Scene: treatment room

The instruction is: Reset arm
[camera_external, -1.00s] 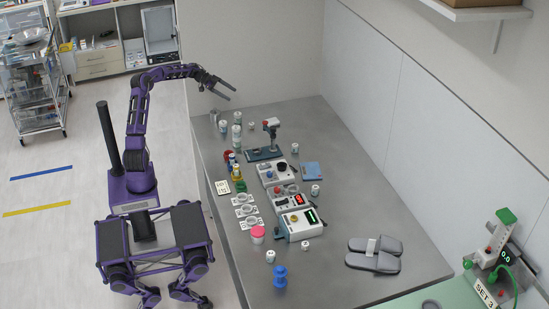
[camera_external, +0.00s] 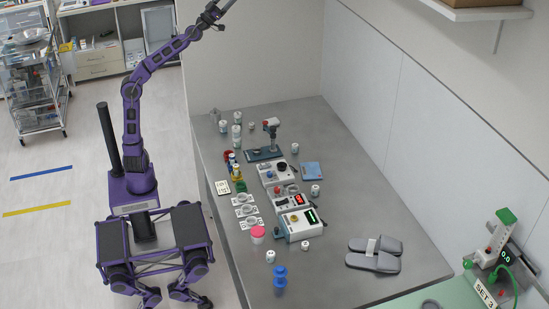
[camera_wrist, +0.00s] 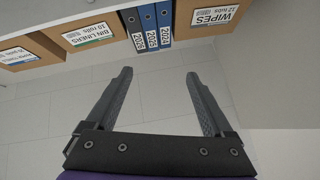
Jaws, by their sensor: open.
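The fingertips are cut off there by the picture's edge. Nothing touches the gripper.
A grey table (camera_external: 345,200) holds devices (camera_external: 298,224), several small jars and grey slippers (camera_external: 374,254). The wrist view shows a shelf with blue binders (camera_wrist: 149,27) and cardboard boxes (camera_wrist: 215,17) beyond the fingers. A wheeled cart (camera_external: 38,90) stands at left.

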